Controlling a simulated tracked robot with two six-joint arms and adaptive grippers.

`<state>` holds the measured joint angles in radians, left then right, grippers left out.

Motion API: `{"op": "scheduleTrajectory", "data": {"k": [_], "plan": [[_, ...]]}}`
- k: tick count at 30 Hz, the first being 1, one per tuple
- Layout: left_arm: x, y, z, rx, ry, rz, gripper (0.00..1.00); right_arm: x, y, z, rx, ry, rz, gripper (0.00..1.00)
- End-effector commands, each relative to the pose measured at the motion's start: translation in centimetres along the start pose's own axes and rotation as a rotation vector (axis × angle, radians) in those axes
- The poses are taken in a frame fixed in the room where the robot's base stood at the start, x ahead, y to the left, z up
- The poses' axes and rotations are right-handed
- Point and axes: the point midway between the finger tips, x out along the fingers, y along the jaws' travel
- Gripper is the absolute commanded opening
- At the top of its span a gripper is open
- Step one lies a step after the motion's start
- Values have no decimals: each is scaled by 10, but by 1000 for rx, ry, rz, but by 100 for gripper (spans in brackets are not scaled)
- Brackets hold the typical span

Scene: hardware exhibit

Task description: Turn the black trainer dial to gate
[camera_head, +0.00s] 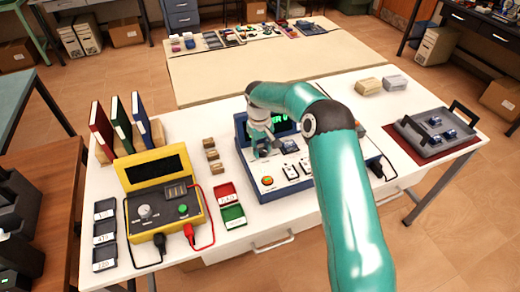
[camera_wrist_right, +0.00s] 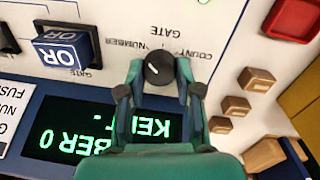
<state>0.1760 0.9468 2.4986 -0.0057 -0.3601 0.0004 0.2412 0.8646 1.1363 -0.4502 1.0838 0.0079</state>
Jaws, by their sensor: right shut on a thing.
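The blue-framed trainer (camera_head: 291,185) stands on the white table in the head view. Its black dial (camera_wrist_right: 159,68) shows in the wrist view, with the labels COUNT, NUMBER and GATE around it. The dial's white mark points to the picture's upper left, toward NUMBER. The green display (camera_wrist_right: 100,128) reads upside down NUMBER 0 and KEPT. My right gripper (camera_wrist_right: 158,90) is shut on the dial, one finger on each side. In the head view my right gripper (camera_head: 262,150) hides the dial. My left gripper is not in view.
A blue OR block (camera_wrist_right: 65,52) sits on the trainer panel near the dial. A yellow meter (camera_head: 160,190) with leads, a red-green tray (camera_head: 230,205) and small wooden blocks (camera_head: 211,155) stand left of the trainer. A grey tray (camera_head: 437,130) stands to the right.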

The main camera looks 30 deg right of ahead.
Motion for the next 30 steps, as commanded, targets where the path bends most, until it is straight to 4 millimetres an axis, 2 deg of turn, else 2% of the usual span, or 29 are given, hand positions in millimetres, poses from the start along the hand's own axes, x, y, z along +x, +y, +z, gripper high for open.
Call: {"op": "scheduleTrajectory", "data": {"k": [8,30], "plan": [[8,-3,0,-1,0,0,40,3,-1,0,93,-8,-4,0],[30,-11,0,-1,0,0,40,2,1,-1,659,-37,-6,0]]}}
